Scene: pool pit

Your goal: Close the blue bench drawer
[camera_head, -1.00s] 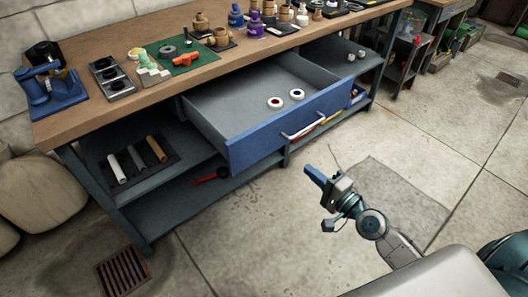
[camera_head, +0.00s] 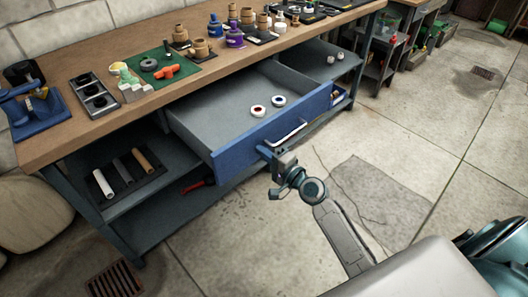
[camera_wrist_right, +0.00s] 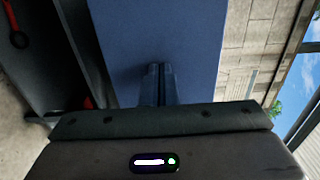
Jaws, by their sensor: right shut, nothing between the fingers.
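The blue bench drawer (camera_head: 235,155) stands pulled out from under the workbench, with its grey inside showing and a light bar handle (camera_head: 287,136) on its front. Two small round pieces (camera_head: 268,106), one with a red centre and one with a blue centre, lie inside it. My right gripper (camera_head: 264,151) is shut and empty, with its fingertips at the drawer front, left of the handle. In the right wrist view the blue front (camera_wrist_right: 155,40) fills the middle and the shut fingers (camera_wrist_right: 158,75) point at it; I cannot tell whether they touch. My left gripper is not in view.
The wooden bench top (camera_head: 60,130) carries a green mat (camera_head: 152,69), a blue tool (camera_head: 35,110) and several small parts. A lower shelf (camera_head: 160,215) lies under the drawer. A floor drain (camera_head: 115,282) is at the lower left.

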